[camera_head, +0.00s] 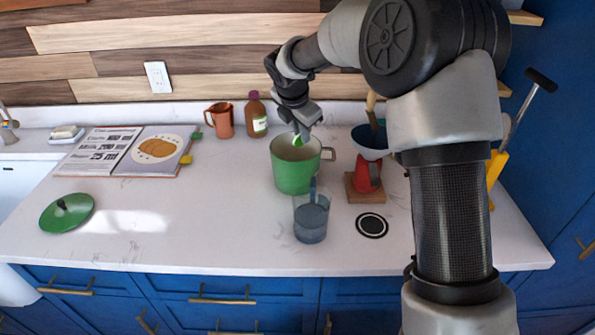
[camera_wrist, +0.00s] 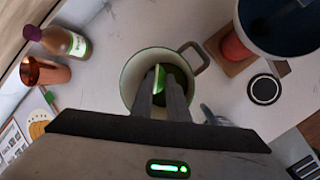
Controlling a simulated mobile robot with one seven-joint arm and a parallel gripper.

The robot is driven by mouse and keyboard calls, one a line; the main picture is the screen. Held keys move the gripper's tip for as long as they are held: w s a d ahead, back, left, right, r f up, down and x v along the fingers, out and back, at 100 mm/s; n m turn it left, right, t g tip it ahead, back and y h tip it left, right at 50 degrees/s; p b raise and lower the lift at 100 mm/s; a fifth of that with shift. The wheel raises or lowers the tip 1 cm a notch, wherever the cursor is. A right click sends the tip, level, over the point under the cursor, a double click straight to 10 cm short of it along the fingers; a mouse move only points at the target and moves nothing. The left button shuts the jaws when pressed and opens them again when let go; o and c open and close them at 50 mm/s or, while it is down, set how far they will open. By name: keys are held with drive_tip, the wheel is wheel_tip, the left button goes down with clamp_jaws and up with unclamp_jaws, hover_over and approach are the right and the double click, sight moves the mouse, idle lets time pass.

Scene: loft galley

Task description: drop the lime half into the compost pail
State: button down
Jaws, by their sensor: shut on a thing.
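The compost pail appears to be the green pot-like pail (camera_head: 294,170) with a side handle, standing open on the counter; its rim also shows in the wrist view (camera_wrist: 128,75). My gripper (camera_head: 298,135) is above the pail's mouth, pointing down. It is shut on the lime half (camera_head: 298,141), a small bright green piece at the fingertips. In the wrist view the lime half (camera_wrist: 159,80) shows between my two fingers (camera_wrist: 162,88), over the pail's dark inside. I cannot tell how far the tips are from the rim.
A blue-grey glass (camera_head: 311,218) with something upright in it stands right in front of the pail. A red thing (camera_head: 367,176) with a dark bowl (camera_head: 371,140) stands to the right. A bottle (camera_head: 256,117) and copper mug (camera_head: 221,120) stand behind. A green lid (camera_head: 67,212) lies left.

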drive_tip(key=shift+f, duration=0.45)
drive_tip(key=c, duration=1.6)
unclamp_jaws()
drive_tip(key=shift+c, duration=0.2)
drive_tip(key=v, duration=1.7)
drive_tip(key=shift+s+r+p, duration=0.15)
drive_tip(key=shift+r+p, duration=0.05)
drive_tip(key=shift+p, duration=0.1)
